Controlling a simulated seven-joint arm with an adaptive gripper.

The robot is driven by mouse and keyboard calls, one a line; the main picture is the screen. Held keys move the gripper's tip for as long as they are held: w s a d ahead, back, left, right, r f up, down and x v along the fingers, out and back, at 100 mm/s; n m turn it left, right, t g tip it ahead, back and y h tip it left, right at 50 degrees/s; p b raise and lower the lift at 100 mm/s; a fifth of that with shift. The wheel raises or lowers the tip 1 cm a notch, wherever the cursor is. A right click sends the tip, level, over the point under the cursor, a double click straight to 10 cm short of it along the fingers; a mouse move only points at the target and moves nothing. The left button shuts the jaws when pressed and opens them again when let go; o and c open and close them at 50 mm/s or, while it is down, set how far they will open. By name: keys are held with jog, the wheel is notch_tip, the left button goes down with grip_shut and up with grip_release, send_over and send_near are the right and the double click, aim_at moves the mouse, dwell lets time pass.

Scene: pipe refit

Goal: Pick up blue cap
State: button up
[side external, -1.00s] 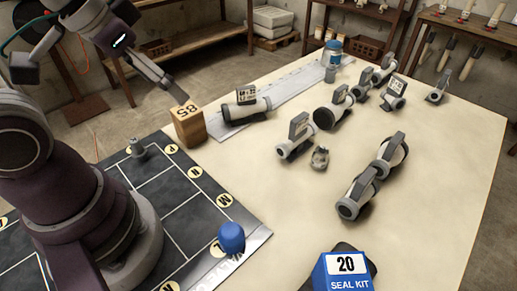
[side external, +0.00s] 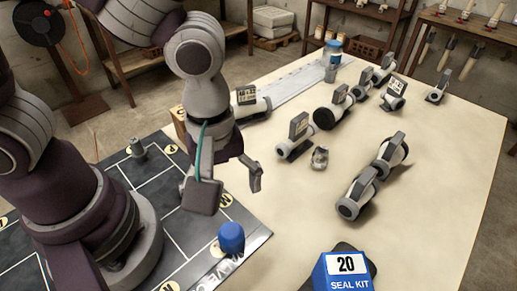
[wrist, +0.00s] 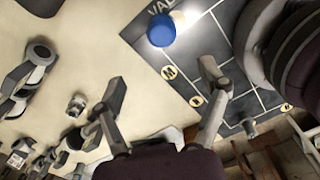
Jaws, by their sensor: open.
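The blue cap (side external: 231,238) stands on the edge strip of the dark marked mat (side external: 180,238). In the wrist view the blue cap (wrist: 161,30) shows near the top, beyond my fingertips. My gripper (side external: 228,192) is open and empty, above and behind the cap in the side view. In the wrist view my gripper (wrist: 163,84) has its two fingers spread wide, with bare table and mat edge between them. The cap is apart from both fingers and fully visible.
A blue seal kit box (side external: 343,270) stands at the table's front edge. Several grey pipe fittings, including a double one (side external: 372,180), and a small metal part (side external: 320,158) lie to the right. A wooden block is partly hidden behind my arm. A small grey peg (side external: 136,148) stands on the mat.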

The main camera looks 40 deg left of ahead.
aim_at(229, 227)
jog(key=shift+n, duration=0.3)
notch_tip(229, 227, down, 11)
jog(key=shift+s+r, duration=0.1)
jog(key=shift+s, duration=0.05)
jog(key=c, duration=0.9)
jog(key=shift+c, duration=0.2)
